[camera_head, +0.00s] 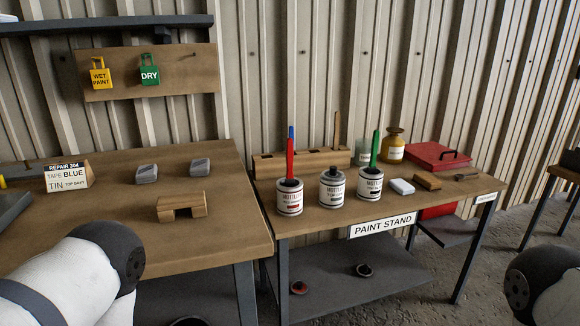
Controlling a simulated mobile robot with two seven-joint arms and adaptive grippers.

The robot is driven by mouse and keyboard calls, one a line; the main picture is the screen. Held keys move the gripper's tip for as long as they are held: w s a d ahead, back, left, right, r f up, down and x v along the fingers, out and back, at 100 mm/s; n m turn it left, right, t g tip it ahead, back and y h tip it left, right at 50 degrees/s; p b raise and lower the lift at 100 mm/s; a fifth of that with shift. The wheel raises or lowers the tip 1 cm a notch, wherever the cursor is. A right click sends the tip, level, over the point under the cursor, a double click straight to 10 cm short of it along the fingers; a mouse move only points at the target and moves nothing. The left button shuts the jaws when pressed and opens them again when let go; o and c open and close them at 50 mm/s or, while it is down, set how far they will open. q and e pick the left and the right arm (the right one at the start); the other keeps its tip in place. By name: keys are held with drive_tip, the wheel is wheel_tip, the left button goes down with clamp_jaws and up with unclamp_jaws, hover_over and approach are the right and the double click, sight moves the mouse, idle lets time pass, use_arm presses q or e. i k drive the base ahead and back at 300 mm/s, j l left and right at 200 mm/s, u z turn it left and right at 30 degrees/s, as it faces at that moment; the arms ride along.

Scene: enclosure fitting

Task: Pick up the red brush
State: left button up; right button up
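The red brush (290,165) stands upright out of the left paint tin (289,202) on the paint stand (318,220). Its bristle end is hidden in the tin. A blue tip (291,131) shows just above the red handle; I cannot tell if it belongs to this brush or one behind. A green brush (376,148) stands in the right tin (367,190). Links of my two arms show at the lower left and the right edge, apart from the stand. Neither gripper is in view.
A middle tin (332,190) stands between the other two. A wooden rack (280,166) with a plain wooden handle (337,128) is behind. A yellow bottle (393,148), white block (402,187) and red case (438,157) are at right. The left bench (222,230) adjoins the stand.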

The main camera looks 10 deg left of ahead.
sight(289, 179)
drive_tip(key=i+l+u, duration=0.1)
drive_tip(key=i+l, duration=0.15)
drive_tip(key=i+l+u, duration=0.15)
drive_tip(key=l, duration=0.25)
drive_tip(key=i+l+u, duration=0.1)
drive_tip(key=i+l, duration=0.2)
drive_tip(key=i+l+u, duration=0.15)
drive_tip(key=l, duration=0.25)
